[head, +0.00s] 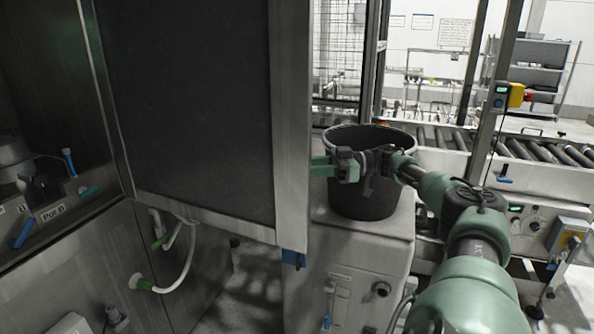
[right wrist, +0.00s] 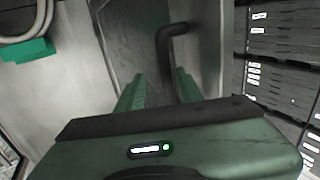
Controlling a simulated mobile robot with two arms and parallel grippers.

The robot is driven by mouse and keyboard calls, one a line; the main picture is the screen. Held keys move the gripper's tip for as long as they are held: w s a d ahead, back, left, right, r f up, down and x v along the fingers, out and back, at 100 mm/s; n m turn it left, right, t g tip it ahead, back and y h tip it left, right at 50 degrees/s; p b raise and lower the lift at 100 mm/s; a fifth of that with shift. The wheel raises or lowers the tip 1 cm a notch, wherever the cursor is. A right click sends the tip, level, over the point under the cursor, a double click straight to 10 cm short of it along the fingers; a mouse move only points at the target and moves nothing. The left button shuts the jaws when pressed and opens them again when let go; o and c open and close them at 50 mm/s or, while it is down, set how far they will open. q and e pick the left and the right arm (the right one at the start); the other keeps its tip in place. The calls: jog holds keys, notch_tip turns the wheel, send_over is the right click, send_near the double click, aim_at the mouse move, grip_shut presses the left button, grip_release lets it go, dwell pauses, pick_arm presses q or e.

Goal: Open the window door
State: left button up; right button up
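The window door seems to be the large dark panel in a metal frame (head: 290,120) in the head view. I cannot tell how far it is open. My right gripper (head: 321,167) is at the right edge of its frame, in front of a black bin. In the right wrist view its two green fingers (right wrist: 158,92) are apart, with a gap between them. A black bent bar, perhaps a handle (right wrist: 172,36), stands just beyond the fingers, in line with the gap. I cannot tell whether they touch it. My left gripper is not in view.
A black bin (head: 365,205) stands on a pale cabinet (head: 350,250) behind the right gripper. A roller conveyor (head: 540,150) runs behind. A metal post (head: 490,90) with a yellow switch box (head: 516,95) rises at the right. A white hose (head: 185,265) hangs below the panel.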

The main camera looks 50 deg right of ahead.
jog(key=b+v, duration=0.1)
jog(key=v, duration=0.5)
jog(key=shift+b, duration=0.3)
